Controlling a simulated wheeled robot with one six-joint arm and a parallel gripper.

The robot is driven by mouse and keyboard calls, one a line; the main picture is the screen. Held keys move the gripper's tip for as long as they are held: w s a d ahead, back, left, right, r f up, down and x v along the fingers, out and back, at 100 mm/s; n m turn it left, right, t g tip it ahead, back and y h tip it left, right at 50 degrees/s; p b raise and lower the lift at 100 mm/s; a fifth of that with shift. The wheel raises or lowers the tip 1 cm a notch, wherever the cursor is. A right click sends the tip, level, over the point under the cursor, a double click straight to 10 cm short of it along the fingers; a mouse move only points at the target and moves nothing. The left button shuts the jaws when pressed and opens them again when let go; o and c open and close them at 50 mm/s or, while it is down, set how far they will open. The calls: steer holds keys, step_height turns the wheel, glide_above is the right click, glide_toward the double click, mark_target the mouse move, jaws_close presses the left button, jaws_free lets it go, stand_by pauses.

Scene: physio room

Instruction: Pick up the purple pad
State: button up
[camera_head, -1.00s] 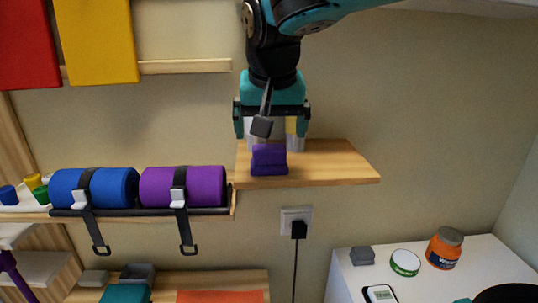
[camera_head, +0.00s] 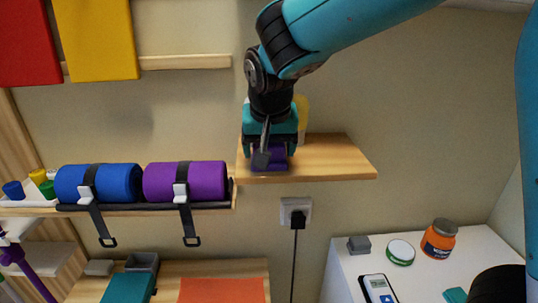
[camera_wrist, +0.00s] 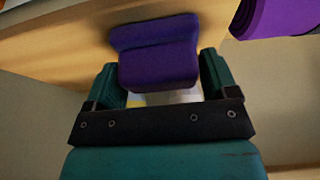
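The purple pad (camera_head: 283,163) is a small, dark purple stepped block on the wooden wall shelf, near its left front edge. In the wrist view the pad (camera_wrist: 158,65) lies between the two teal fingers, with one finger on each side. My gripper (camera_head: 270,155) is down over the pad, pointing downward, and partly hides it in the head view. In the wrist view the fingers of my gripper (camera_wrist: 158,70) are spread about the pad's width or slightly more. Contact between fingers and pad is not clear.
A yellow and white item (camera_head: 301,112) stands behind my gripper on the wooden shelf (camera_head: 335,160). To the left, a lower shelf holds a purple roll (camera_head: 210,181) and a blue roll (camera_head: 115,184) with straps. A white cabinet (camera_head: 425,277) with small items stands below right.

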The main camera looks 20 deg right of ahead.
steer(key=shift+c, duration=1.1)
steer(key=shift+r, duration=0.1)
steer(key=shift+s+r+b, duration=0.15)
steer(key=shift+r+b, duration=0.2)
steer(key=shift+b, duration=0.4)
step_height(320, 180, up, 6)
steer(key=shift+a+r+b, duration=0.1)
steer(key=shift+b, duration=0.6)
steer(key=s+a+b, duration=0.2)
steer(key=s+a, duration=0.1)
steer(key=s, duration=0.6)
steer(key=s+a+b, duration=0.2)
steer(key=s+a, duration=0.1)
steer(key=s, duration=0.6)
steer(key=shift+s, duration=0.35)
steer(key=o, duration=0.4)
steer(key=c, duration=0.3)
